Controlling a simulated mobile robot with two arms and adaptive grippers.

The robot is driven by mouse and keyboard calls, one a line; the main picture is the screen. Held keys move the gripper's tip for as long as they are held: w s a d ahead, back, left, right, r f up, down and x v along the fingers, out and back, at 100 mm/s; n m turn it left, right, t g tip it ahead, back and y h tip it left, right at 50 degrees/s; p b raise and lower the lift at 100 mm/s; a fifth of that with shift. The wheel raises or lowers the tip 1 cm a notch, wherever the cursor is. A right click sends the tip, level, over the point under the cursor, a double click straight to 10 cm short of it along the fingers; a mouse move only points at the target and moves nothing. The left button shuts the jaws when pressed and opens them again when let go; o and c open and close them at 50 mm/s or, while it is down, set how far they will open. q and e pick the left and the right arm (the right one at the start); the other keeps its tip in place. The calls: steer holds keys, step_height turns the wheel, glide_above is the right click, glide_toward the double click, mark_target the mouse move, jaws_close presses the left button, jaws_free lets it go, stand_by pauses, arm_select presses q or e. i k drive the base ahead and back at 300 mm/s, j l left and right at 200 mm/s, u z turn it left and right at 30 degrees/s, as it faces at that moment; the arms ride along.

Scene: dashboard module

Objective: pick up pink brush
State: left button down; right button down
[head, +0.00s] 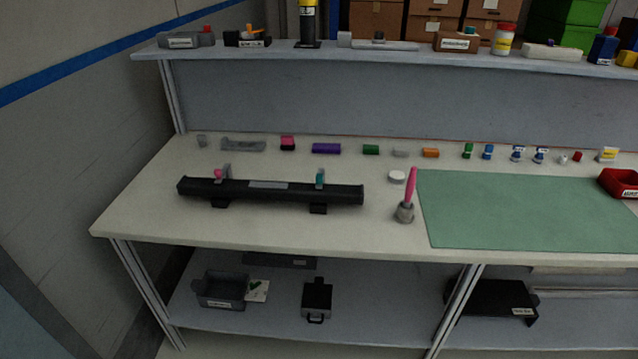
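The pink brush (411,187) stands nearly upright, tilted slightly to the right, in a small grey holder (405,212) on the workbench. Its pink handle points up; its lower end is hidden inside the holder. The holder is just left of the green mat and right of the long black dashboard module (270,197). Neither of my grippers shows in the head view.
The workbench (140,208) has a green mat (530,215) on its right and a red bin (622,183) at the far right. Several small coloured parts line the back. A round white piece (397,176) lies behind the brush. The front edge by the holder is clear.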

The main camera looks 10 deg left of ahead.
mark_target(409, 189)
steer(key=i+j+u, duration=0.1)
steer(key=i+j, duration=0.9)
